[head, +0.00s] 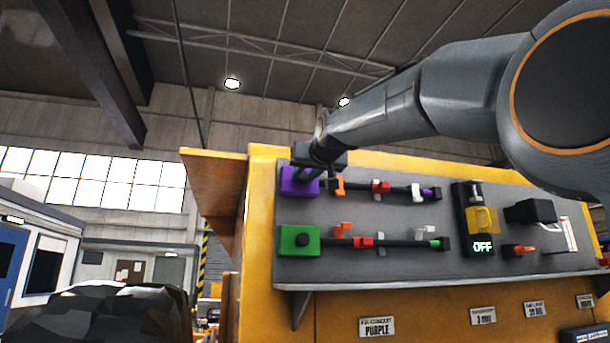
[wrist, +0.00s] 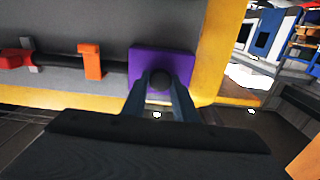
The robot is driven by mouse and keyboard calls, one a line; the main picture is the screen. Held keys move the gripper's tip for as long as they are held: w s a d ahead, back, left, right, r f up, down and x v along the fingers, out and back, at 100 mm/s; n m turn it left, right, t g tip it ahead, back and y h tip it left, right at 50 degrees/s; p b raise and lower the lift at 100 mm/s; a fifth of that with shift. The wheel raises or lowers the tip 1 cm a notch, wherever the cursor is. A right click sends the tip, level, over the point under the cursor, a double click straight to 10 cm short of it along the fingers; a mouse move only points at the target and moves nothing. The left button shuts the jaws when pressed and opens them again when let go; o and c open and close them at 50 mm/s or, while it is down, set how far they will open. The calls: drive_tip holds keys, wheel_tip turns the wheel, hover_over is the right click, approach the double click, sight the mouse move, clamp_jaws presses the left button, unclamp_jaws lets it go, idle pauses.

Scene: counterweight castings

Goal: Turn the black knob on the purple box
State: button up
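The purple box (head: 299,184) sits at the upper left of the grey panel in the head view. In the wrist view the purple box (wrist: 181,64) carries a round black knob (wrist: 160,80) on its face. My gripper (head: 314,172) reaches down to the box from the upper right and hides the knob in the head view. In the wrist view the two fingers of my gripper (wrist: 161,84) flank the knob closely on both sides, with little or no gap, and look shut on it. The box sits level.
A green box (head: 299,241) with its own black knob is below. Bars with orange (head: 338,186), red (head: 380,186) and white parts run right from both boxes. A dark unit with a yellow cover (head: 482,220) and an OFF display stands farther right. A yellow frame surrounds the panel.

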drive_tip(key=shift+m, duration=0.4)
drive_tip(key=m+b, duration=0.1)
drive_tip(key=m, duration=0.4)
drive_tip(key=shift+m, duration=0.3)
drive_tip(key=m, duration=0.3)
drive_tip(key=shift+d+f+m, duration=0.1)
drive_tip(key=shift+m, duration=0.3)
drive_tip(key=m, duration=0.3)
drive_tip(key=shift+m, duration=0.3)
drive_tip(key=m, duration=0.7)
drive_tip(key=shift+f, duration=0.1)
drive_tip(key=m, duration=0.7)
drive_tip(key=shift+f, duration=0.1)
